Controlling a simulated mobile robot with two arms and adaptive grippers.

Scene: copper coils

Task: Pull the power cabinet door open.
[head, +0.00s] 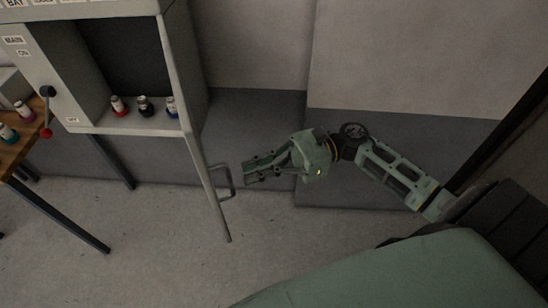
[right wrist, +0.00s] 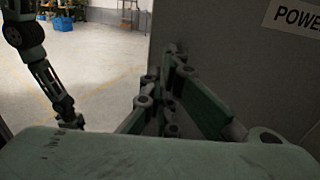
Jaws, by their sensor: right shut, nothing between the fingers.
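The power cabinet (head: 92,62) stands at upper left in the head view, its dark interior showing. Its door (head: 193,130) stands swung out from the cabinet's right side, seen nearly edge-on. The door's bar handle (head: 223,182) is on its outer face, to the right of the edge. My right gripper (head: 248,174) is shut and empty, just right of the handle and apart from it in the picture. In the right wrist view, the right gripper's fingers (right wrist: 172,88) are in front of the grey door face (right wrist: 245,75), which bears a "POWER" label.
Several small spools (head: 117,106) stand on the cabinet's bottom ledge. A lever with a red knob (head: 46,132) is on its front left. A wooden table (head: 22,152) with more spools is at far left. Walls stand behind; grey floor (head: 150,250) in front is clear.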

